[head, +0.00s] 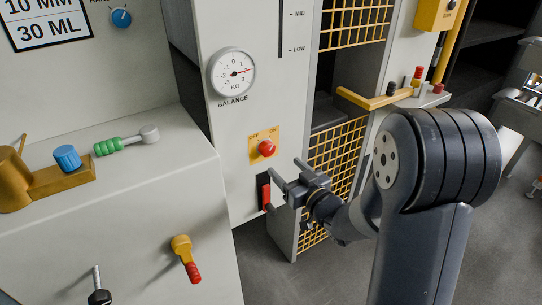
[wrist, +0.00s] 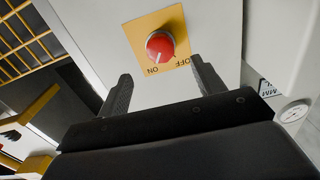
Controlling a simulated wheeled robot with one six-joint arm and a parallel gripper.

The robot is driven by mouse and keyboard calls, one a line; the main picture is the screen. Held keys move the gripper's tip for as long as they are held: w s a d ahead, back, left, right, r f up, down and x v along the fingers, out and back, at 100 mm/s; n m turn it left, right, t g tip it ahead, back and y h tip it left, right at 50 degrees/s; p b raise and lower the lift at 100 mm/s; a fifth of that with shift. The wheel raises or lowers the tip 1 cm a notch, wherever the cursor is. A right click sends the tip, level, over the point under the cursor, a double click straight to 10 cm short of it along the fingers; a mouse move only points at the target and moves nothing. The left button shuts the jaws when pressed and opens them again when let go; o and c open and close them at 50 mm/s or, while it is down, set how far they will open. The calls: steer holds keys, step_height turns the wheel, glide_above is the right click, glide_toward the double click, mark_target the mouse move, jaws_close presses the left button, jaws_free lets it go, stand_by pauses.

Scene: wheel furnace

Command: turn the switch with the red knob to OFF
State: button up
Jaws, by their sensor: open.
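The red knob (head: 267,148) sits on a yellow-orange plate (head: 254,140) on the front of the white balance panel. In the wrist view the red knob (wrist: 160,46) shows close up, with ON and OFF lettered on its plate (wrist: 141,28). Its white mark points toward ON. My gripper (head: 283,180) is open and empty, below and to the right of the knob in the head view. In the wrist view my gripper's fingers (wrist: 160,68) stand apart on either side of the knob's line, short of it and not touching it.
A red rocker or lever (head: 266,195) in a dark slot lies just below the knob, close to my gripper. A round balance gauge (head: 232,74) is above. Yellow mesh (head: 338,150) and a yellow bar handle (head: 368,100) are at the right.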

mark_target(270, 152)
steer(key=x, duration=0.8)
steer(key=shift+w+a, duration=0.25)
steer(key=shift+c, duration=0.4)
steer(key=c, duration=0.9)
